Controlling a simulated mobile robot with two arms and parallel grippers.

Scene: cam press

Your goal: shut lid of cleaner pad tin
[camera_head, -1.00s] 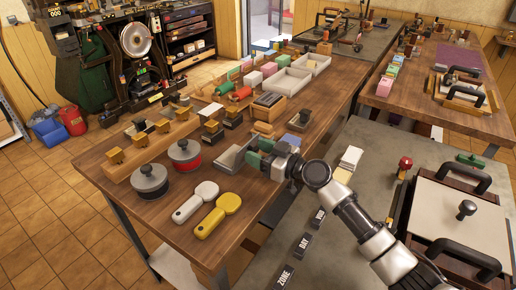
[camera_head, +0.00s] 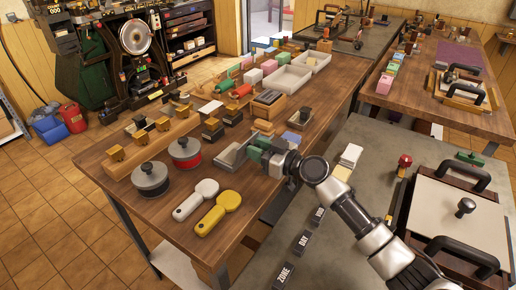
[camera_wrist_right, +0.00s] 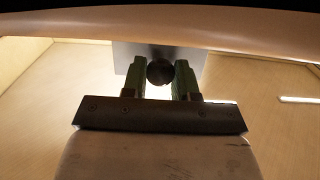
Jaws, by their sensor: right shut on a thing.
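The grey cleaner pad tin (camera_head: 230,157) sits near the right edge of the wooden table, and its lid looks raised on the side by my gripper. My right gripper (camera_head: 258,149) is beside the tin, its green fingers at the lid side. In the right wrist view the fingers (camera_wrist_right: 160,78) are shut on a dark round knob (camera_wrist_right: 160,71), with a grey plate (camera_wrist_right: 122,60) behind it that looks like the lid. The fingers partly hide the tin and lid in the head view. My left gripper is not in view.
Two round lidded pots (camera_head: 151,179) and white and yellow paddles (camera_head: 217,212) stand left of the tin. A wooden block (camera_head: 262,129) and a slotted box (camera_head: 268,102) stand behind it. A grey bench (camera_head: 345,200) lies to the right.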

